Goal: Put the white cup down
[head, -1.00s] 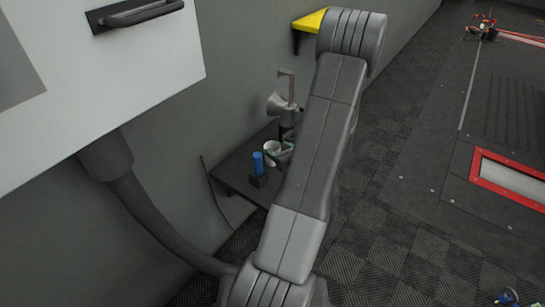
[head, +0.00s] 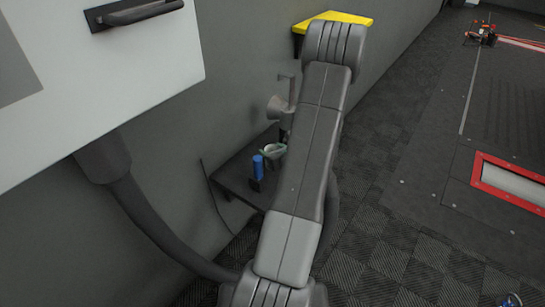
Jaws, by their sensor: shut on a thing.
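The white cup (head: 270,154) shows small at the dark side table against the wall, left of my arm. I cannot tell whether its base touches the table top. My gripper (head: 281,148) is mostly hidden behind my arm. Only a small grey-green part of it shows at the cup's rim, and it is shut on the cup. A blue cylinder (head: 258,164) stands on the table just left of and in front of the cup.
The dark table (head: 232,179) has bare room left of the blue cylinder. A grey device with a funnel shape (head: 278,107) stands behind the cup. A yellow wall shelf (head: 345,17) is above. A white cabinet (head: 130,70) fills the upper left.

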